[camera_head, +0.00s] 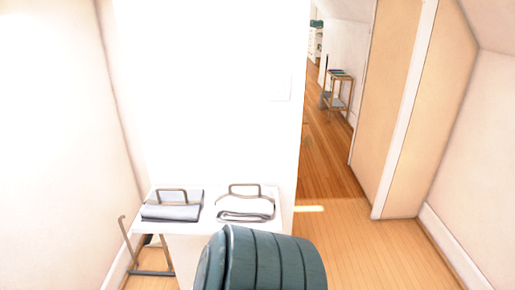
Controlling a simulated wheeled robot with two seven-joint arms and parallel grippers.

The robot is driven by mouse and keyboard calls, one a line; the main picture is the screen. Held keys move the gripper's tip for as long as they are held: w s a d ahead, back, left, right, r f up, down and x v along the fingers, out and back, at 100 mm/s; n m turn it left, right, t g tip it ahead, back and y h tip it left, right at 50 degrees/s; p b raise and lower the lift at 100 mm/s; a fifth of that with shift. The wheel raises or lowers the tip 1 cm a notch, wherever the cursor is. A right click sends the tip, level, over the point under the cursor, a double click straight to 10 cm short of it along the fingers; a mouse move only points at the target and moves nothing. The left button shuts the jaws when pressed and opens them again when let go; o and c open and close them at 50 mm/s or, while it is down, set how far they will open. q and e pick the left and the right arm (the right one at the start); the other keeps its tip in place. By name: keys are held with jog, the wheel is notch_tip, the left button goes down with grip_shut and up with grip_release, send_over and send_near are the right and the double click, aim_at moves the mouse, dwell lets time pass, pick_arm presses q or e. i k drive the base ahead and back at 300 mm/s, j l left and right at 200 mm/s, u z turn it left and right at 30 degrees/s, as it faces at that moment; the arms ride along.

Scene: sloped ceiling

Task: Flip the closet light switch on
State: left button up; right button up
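A faint pale plate (280,86), possibly the light switch, is on the bright white wall (210,120), near that wall's right edge. The wall is so overexposed that I see only part of the plate's outline. I cannot tell whether a switch on it is on or off. Neither of my grippers shows in the head view.
A low white table (207,222) stands against the wall with folded grey cloth (172,212) and folded white cloth (245,209). A teal ribbed rounded object (265,262) fills the bottom middle. Wooden floor (365,250) is clear at right, leading past a doorway to a small shelf (338,100).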

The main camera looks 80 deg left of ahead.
aim_at(278, 84)
jog(key=u, duration=2.95)
